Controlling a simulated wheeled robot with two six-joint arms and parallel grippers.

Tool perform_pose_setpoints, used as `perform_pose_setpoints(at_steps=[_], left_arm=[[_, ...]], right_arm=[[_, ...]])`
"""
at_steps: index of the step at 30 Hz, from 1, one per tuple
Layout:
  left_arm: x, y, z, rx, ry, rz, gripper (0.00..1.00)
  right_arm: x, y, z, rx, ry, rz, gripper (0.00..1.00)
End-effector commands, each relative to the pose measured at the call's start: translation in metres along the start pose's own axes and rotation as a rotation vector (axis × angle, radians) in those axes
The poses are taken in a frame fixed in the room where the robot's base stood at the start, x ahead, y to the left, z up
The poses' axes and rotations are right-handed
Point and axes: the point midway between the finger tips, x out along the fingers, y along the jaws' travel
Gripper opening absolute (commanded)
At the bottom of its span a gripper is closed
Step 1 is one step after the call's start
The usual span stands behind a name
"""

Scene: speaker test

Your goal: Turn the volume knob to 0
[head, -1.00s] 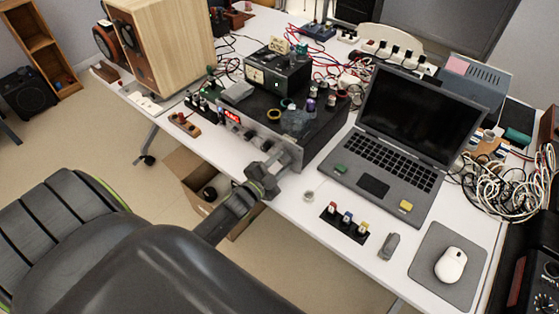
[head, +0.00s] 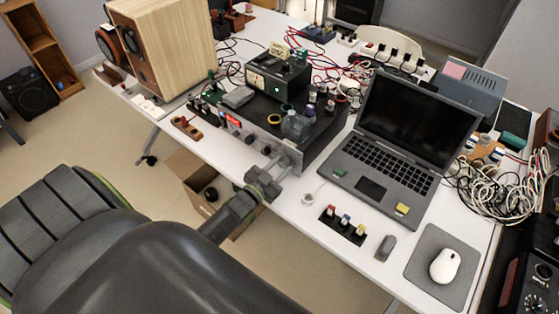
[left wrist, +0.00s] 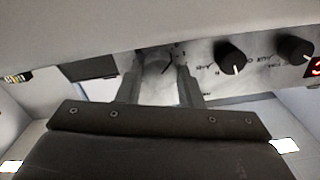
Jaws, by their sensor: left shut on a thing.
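The amplifier (head: 290,152) is a dark box with a silver front panel near the table's front edge, with a red lit display (head: 233,120) and several dark knobs. My left gripper (head: 279,165) is at the panel's right end in the head view. In the left wrist view, my left gripper (left wrist: 158,72) has its fingers on either side of a greyish round knob (left wrist: 158,62) and is shut on it. I take this for the volume knob; its pointer and scale are not readable. Two black knobs with white pointer lines, one nearer (left wrist: 230,57) and one farther (left wrist: 295,47), sit beside it. My right gripper is not in view.
A meter box (head: 277,76) and small parts stand on the amplifier. A wooden speaker (head: 160,50) is at the left, an open laptop (head: 400,135) at the right. A small switch board (head: 343,226) lies in front. An open carton (head: 190,170) is below the table.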

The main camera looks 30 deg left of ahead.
Motion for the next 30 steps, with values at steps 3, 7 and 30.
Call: perform_pose_setpoints(at_steps=[3, 7, 30], left_arm=[[-0.0009, 0.0004, 0.0015, -0.011, -0.004, 0.000, 0.11], [-0.0009, 0.0004, 0.0017, -0.015, -0.004, 0.000, 0.11], [-0.0002, 0.0001, 0.0004, -0.013, -0.001, 0.000, 0.55]], right_arm=[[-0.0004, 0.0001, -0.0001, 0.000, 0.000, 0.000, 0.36], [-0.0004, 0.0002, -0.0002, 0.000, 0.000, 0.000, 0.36], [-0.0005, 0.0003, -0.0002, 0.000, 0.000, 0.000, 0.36]])
